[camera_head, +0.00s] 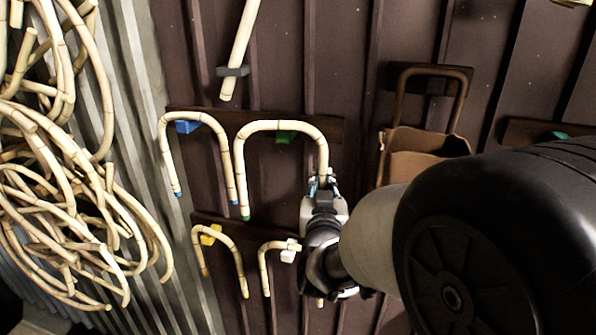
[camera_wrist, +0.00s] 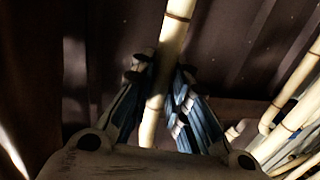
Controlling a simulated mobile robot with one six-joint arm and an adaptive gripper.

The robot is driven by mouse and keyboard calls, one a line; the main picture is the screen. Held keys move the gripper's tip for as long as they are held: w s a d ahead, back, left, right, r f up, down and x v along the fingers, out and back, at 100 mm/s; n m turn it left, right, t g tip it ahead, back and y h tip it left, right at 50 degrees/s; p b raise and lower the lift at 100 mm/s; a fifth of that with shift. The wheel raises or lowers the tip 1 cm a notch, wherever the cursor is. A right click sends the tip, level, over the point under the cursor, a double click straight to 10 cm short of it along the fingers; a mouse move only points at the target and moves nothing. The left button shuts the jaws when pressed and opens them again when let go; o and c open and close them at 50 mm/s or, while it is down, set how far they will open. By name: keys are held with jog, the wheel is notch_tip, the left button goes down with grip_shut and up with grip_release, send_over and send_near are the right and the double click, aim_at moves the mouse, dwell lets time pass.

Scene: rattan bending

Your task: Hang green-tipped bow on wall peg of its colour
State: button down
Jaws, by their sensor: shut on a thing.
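The green-tipped bow (camera_head: 279,126) is a pale rattan inverted U in the head view, its green tip at the lower end of its left leg. Its curved top is just above the green wall peg (camera_head: 286,138); I cannot tell whether it rests on it. My gripper (camera_head: 322,182) is shut on the bow's right leg, hiding that leg's lower end. In the wrist view my gripper's fingers (camera_wrist: 160,85) stand on either side of the bow's leg (camera_wrist: 174,32).
A blue-tipped bow (camera_head: 166,152) hangs at the blue peg (camera_head: 187,127), close to the left. Smaller bows hang below at a yellow peg (camera_head: 208,236) and a white peg (camera_head: 289,254). A brown bag (camera_head: 430,143) is to the right. Rattan coils (camera_head: 60,190) fill the left.

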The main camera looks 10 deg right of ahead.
jog(key=shift+w+d+f+p, duration=0.1)
jog(key=shift+w+d+p, duration=0.2)
jog(key=shift+w, duration=0.4)
jog(key=shift+w+d+p, duration=0.2)
jog(key=shift+w+d, duration=0.15)
jog(key=shift+w, duration=0.35)
jog(key=shift+w+d+f+b, duration=0.25)
jog(key=shift+w+f+b, duration=0.35)
jog(key=shift+b, duration=0.65)
jog(key=shift+r, duration=0.1)
jog(key=c, duration=1.5)
grip_release()
jog(key=shift+o, duration=0.2)
jog(key=s+a, duration=0.1)
jog(key=s, duration=0.6)
jog(key=shift+s+a, duration=0.15)
jog(key=shift+a, duration=0.1)
